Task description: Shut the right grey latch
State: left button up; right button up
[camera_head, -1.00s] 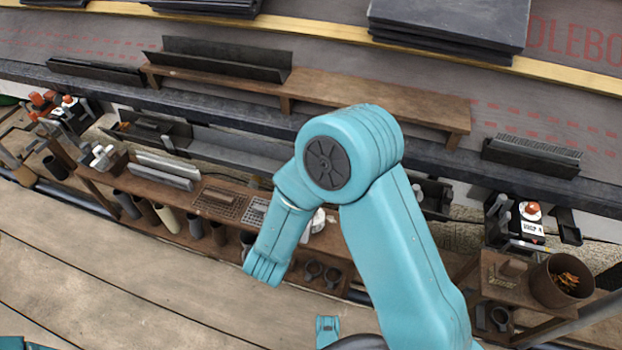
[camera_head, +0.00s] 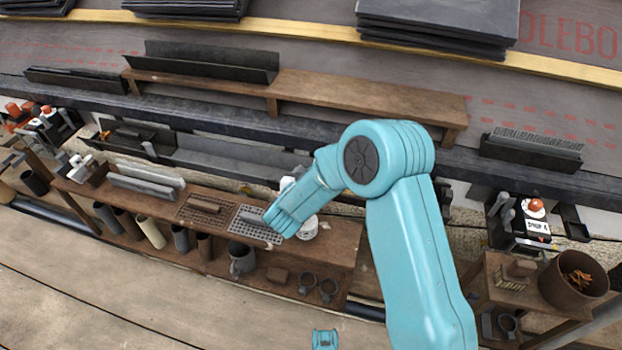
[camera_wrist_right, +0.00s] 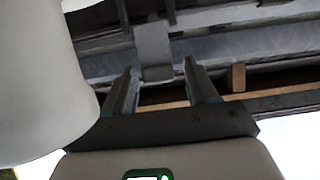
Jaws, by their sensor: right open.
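My right gripper (camera_wrist_right: 162,88) shows in the right wrist view with its two dark fingers spread apart and nothing between them. Beyond the fingertips a grey latch-like bracket (camera_wrist_right: 153,50) hangs at a grey gutter rail; the gap between fingers and bracket is hard to judge. Whether this is the right grey latch I cannot tell for sure. In the head view my right arm reaches in over the bench, and its gripper is hidden behind the forearm. A small grey upright piece (camera_head: 149,149) shows at the gutter (camera_head: 225,155) farther left.
A wooden bench (camera_head: 330,250) with mesh trays, cups and tubes stands below the gutter. A brown plank shelf (camera_head: 370,100) runs above it. A brown pot (camera_head: 572,282) and a device with an orange knob (camera_head: 535,207) are at right. Slates (camera_head: 435,22) lie at top.

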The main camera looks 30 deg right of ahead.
pick_arm(q)
jog(key=shift+w, duration=0.1)
pick_arm(e)
jog(key=shift+w+d, duration=0.15)
jog(key=c, duration=1)
jog(key=shift+o, duration=0.2)
jog(key=shift+f, duration=0.1)
jog(key=o, duration=1)
jog(key=shift+c, duration=0.2)
jog(key=shift+a+r, duration=0.2)
pick_arm(q)
jog(key=s+r+g+p, duration=0.1)
jog(key=s+r+p, duration=0.3)
jog(key=r+p, duration=0.2)
jog(key=shift+s+d+r+g, duration=0.2)
jog(key=shift+s+d+g, duration=0.2)
jog(key=shift+d, duration=0.05)
pick_arm(e)
jog(key=v, duration=1.6)
jog(key=shift+s+f, duration=0.2)
